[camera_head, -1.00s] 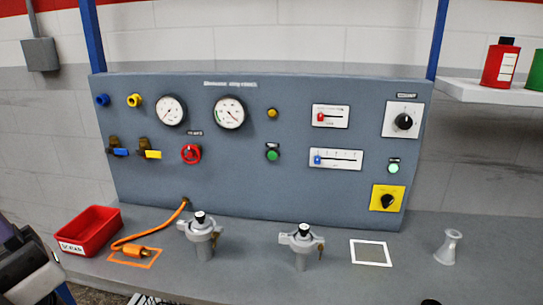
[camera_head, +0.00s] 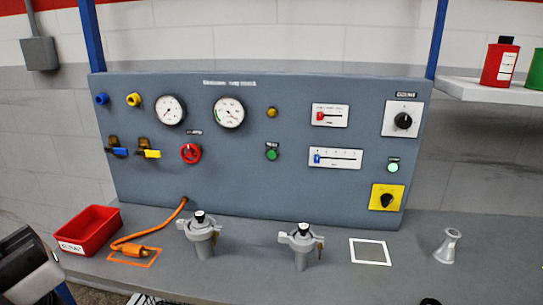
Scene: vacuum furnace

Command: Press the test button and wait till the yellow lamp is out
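A small amber-yellow lamp (camera_head: 272,112) sits on the upper middle of the grey panel (camera_head: 240,185). It looks dull, but I cannot tell for sure whether it is lit. Below it is a green push button (camera_head: 272,154) with a small label above it that is too small to read. A second, paler green round element (camera_head: 393,167) at the right looks bright, also under a small label. Part of my arm, dark and grey, shows at the lower left edge, well away from both. No gripper fingertips show.
The panel also carries two gauges (camera_head: 229,112), a red handwheel (camera_head: 190,153), sliders (camera_head: 335,157) and black knobs (camera_head: 403,121). On the bench stand a red bin (camera_head: 88,232), an orange cable (camera_head: 150,236), two grey valve fittings (camera_head: 301,245) and a grey funnel-like piece (camera_head: 447,246).

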